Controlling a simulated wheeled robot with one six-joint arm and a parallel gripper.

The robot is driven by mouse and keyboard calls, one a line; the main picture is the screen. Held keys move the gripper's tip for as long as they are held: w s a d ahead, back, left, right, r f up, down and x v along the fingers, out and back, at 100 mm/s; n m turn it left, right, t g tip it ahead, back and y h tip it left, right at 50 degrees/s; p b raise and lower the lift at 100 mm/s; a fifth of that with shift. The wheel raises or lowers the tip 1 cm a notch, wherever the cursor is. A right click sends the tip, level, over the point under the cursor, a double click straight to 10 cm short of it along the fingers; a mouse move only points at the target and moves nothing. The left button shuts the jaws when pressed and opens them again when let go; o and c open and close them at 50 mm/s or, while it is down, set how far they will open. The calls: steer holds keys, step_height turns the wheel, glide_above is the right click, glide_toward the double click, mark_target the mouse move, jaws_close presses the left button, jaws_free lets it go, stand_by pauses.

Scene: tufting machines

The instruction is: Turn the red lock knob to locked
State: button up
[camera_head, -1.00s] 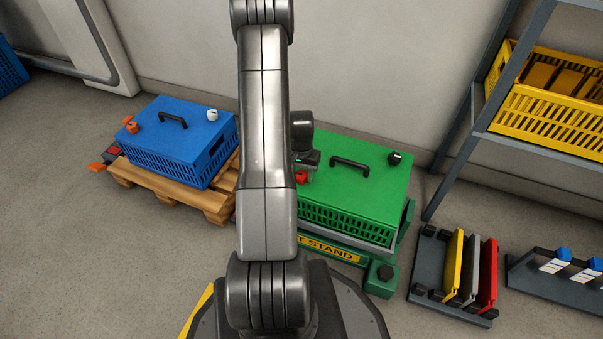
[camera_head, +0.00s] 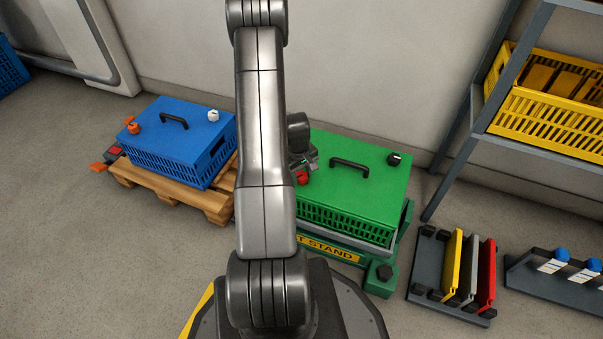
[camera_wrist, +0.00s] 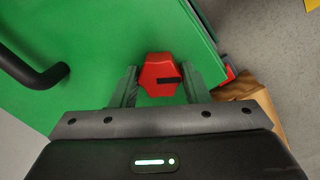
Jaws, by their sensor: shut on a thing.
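The red lock knob (camera_wrist: 160,73) sits on the green lid near its edge; it also shows in the head view (camera_head: 302,178), partly behind my arm. It is a faceted knob with a black mark that points right in the wrist view. My gripper (camera_wrist: 160,88) has one finger on each side of the knob and is shut on it. In the head view my gripper (camera_head: 303,165) is mostly hidden by my arm. The green crate (camera_head: 345,222) stands on a green stand with a yellow label.
The lid has a black handle (camera_head: 350,163) and a black knob (camera_head: 394,159). A blue crate (camera_head: 190,142) on a wooden pallet (camera_head: 207,204) stands at left. A grey shelf (camera_head: 530,153) with a yellow crate and a rack of coloured plates (camera_head: 455,272) are at right.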

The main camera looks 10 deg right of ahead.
steer(key=n+p, duration=0.1)
steer(key=n, duration=0.5)
steer(key=shift+n+p, duration=0.3)
steer(key=shift+p, duration=0.05)
stand_by(0.3)
steer(key=o, duration=1)
steer(key=shift+r, duration=0.1)
steer(key=r+p, duration=0.1)
steer(key=r, duration=0.3)
steer(key=a+r+p, duration=0.1)
steer(key=r+p, duration=0.1)
steer(key=r, duration=0.3)
steer(key=r+p, duration=0.2)
steer(key=r, duration=0.2)
steer(key=shift+s+a+r, duration=0.15)
steer(key=shift+a+r, duration=0.1)
steer(key=shift+r, duration=0.05)
steer(key=shift+f, duration=0.1)
